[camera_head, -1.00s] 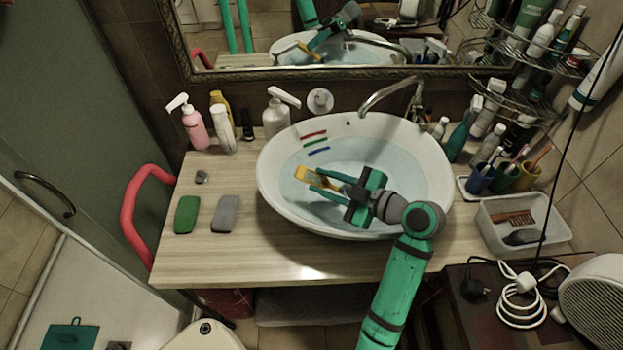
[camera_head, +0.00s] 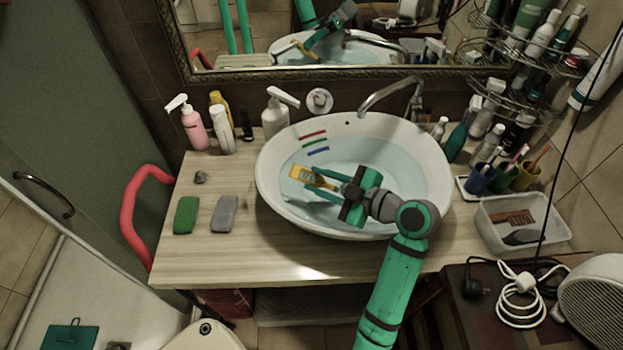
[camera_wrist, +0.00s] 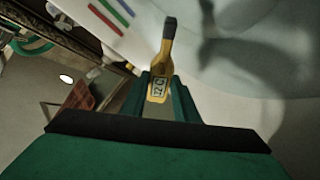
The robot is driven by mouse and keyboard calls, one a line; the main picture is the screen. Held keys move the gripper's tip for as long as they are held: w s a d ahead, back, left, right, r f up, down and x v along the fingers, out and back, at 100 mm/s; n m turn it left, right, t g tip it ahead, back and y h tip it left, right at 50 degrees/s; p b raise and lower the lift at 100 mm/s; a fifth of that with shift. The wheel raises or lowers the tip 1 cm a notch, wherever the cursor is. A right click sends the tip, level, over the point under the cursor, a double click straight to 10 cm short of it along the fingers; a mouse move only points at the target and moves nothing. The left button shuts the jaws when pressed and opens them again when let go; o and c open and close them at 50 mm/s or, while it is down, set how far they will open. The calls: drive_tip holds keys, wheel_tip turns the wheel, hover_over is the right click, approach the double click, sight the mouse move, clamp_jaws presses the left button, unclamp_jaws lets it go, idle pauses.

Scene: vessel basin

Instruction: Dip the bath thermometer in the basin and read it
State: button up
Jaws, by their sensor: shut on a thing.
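The yellow bath thermometer (camera_head: 299,172) is held between the fingertips of my gripper (camera_head: 312,181), over the left part of the basin. In the wrist view my gripper (camera_wrist: 162,98) is shut on the thermometer (camera_wrist: 165,55), which has a dark tip and a small display with dark digits, turned sideways; they look like 22 or 27, but I cannot tell surely. The white oval basin (camera_head: 272,205) holds pale blue water (camera_head: 395,165). I cannot tell whether the thermometer touches the water.
Red, green and blue stripes (camera_head: 315,142) mark the basin's inner left wall. A faucet (camera_head: 385,92) arches over the back rim. Soap bottles (camera_head: 194,125), a green bar (camera_head: 186,215) and a grey bar (camera_head: 225,213) are left. Cups and a clear tray (camera_head: 492,232) are right.

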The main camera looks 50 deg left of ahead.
wheel_tip(320, 180, up, 12)
drive_tip(key=shift+f, duration=0.15)
idle(1.0)
idle(1.1)
wheel_tip(320, 180, up, 3)
idle(0.4)
drive_tip(key=shift+w, duration=0.1)
idle(1.0)
